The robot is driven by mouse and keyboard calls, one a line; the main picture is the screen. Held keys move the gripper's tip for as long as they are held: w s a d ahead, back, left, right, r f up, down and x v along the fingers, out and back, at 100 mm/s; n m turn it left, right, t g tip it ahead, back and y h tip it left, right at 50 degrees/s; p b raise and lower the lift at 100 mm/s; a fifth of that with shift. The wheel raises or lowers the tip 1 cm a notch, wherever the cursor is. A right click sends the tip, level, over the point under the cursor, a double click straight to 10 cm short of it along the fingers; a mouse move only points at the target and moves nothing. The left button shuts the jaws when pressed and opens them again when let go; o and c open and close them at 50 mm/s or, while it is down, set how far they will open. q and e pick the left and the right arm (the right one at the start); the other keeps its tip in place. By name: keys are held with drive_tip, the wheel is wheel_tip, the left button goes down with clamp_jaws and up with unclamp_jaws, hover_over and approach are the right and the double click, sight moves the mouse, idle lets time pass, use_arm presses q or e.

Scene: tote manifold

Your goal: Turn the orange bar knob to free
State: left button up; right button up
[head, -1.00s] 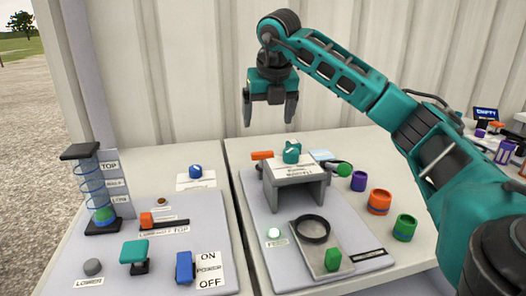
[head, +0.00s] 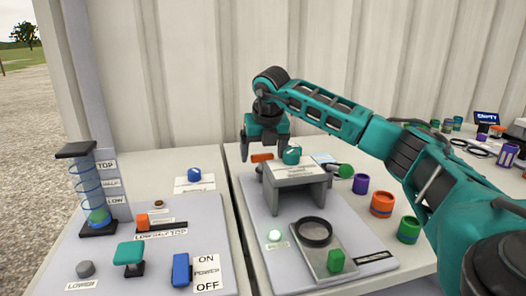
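An orange bar knob (head: 262,157) is at the back of the right-hand panel, left of a teal knob (head: 291,155) that sits on a grey bridge-shaped stand (head: 295,174). My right gripper (head: 264,151) points down just above the orange bar, with its fingers spread and nothing between them. One finger is toward the bar's left end and the other is toward the teal knob. I cannot tell whether either finger touches anything. Any label by the orange bar is hidden. My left gripper is not in view.
The left panel (head: 205,235) holds an orange slider (head: 142,220), a teal lever (head: 129,254) and a blue power switch (head: 181,270). Purple, orange and green cups (head: 382,204) stand to the right. A corrugated wall is close behind.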

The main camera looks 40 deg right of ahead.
drive_tip(key=c, duration=1)
drive_tip(key=shift+c, duration=0.2)
